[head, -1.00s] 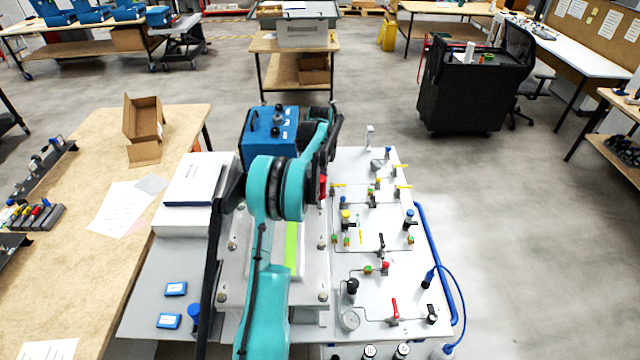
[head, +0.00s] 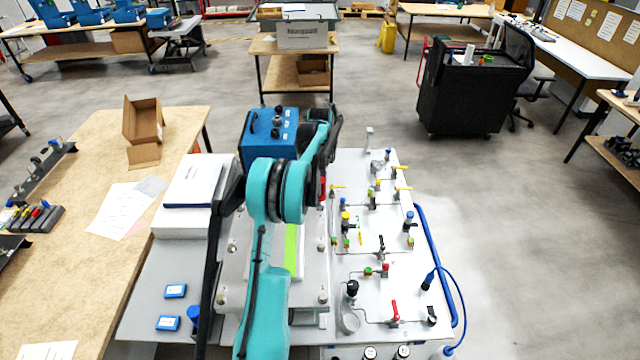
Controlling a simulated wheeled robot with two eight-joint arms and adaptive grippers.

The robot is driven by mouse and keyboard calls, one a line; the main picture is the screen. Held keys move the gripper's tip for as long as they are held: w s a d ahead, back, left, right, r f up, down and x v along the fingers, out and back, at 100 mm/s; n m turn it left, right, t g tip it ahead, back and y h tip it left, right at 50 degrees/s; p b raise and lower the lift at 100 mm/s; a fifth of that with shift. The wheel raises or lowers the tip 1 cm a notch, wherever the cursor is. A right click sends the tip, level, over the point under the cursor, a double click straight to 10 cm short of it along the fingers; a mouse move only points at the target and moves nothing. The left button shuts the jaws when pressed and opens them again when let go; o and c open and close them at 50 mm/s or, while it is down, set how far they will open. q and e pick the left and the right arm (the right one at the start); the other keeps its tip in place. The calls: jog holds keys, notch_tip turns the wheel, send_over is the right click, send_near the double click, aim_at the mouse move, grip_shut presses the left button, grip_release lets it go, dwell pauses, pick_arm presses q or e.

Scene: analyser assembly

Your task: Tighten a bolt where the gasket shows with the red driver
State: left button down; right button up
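A white plate unit (head: 233,262) with round bolts near its corners stands on the bench, left of the valve panel. A bright green strip (head: 291,247) shows on it, partly behind my teal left arm; I cannot tell if it is the gasket. One bolt (head: 323,298) is at its front right corner and another (head: 322,243) farther back. My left gripper (head: 324,172) is over the far part of the unit, seen edge-on. A red piece (head: 323,189) shows right below its fingers, perhaps the red driver's handle. The grip and tip are hidden. My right gripper is out of view.
A blue box with knobs (head: 262,140) stands behind my arm. The valve panel (head: 400,275) with small valves and pipes lies to the right. A white box (head: 190,185) is left. A rack with coloured handles (head: 38,217) sits on the wooden table (head: 80,280).

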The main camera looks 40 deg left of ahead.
pick_arm(q)
jog(key=shift+w+a+r+p, duration=0.1)
jog(key=shift+r+p, duration=0.25)
jog(key=shift+r, duration=0.75)
jog(key=shift+r+p, duration=0.55)
jog(key=shift+p, duration=0.05)
jog(key=shift+r+p, duration=0.7)
jog(key=shift+r, duration=0.65)
jog(key=shift+f, duration=0.1)
